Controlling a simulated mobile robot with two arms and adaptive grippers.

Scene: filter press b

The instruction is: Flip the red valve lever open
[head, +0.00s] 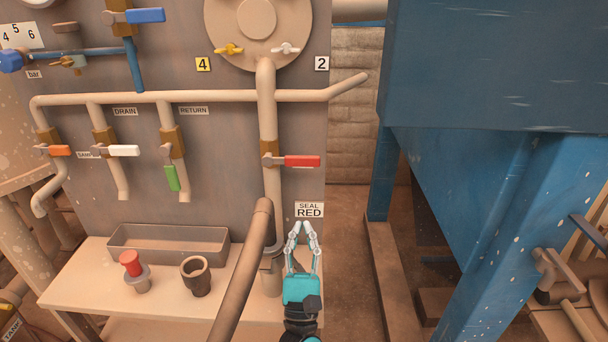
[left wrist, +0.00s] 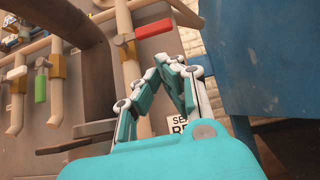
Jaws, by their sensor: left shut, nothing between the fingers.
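The red valve lever (head: 301,161) sticks out to the right, level, from a brass valve on the thick vertical pipe (head: 268,125). A label reading SEAL RED (head: 309,209) is on the panel below it. My left gripper (head: 301,224) is shut and empty, fingertips pointing up, below the lever and in front of the label's lower edge. It does not touch the lever. In the left wrist view the red lever (left wrist: 154,29) is above the closed fingers (left wrist: 170,62). My right gripper is not in view.
A brown pipe (head: 245,270) slants up close to my gripper's left. Other levers are white (head: 124,151), green (head: 172,178), orange (head: 60,151) and blue (head: 146,15). A shelf (head: 75,285) holds a tray, a cup and a red-topped piece. Blue steelwork (head: 480,65) stands at the right.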

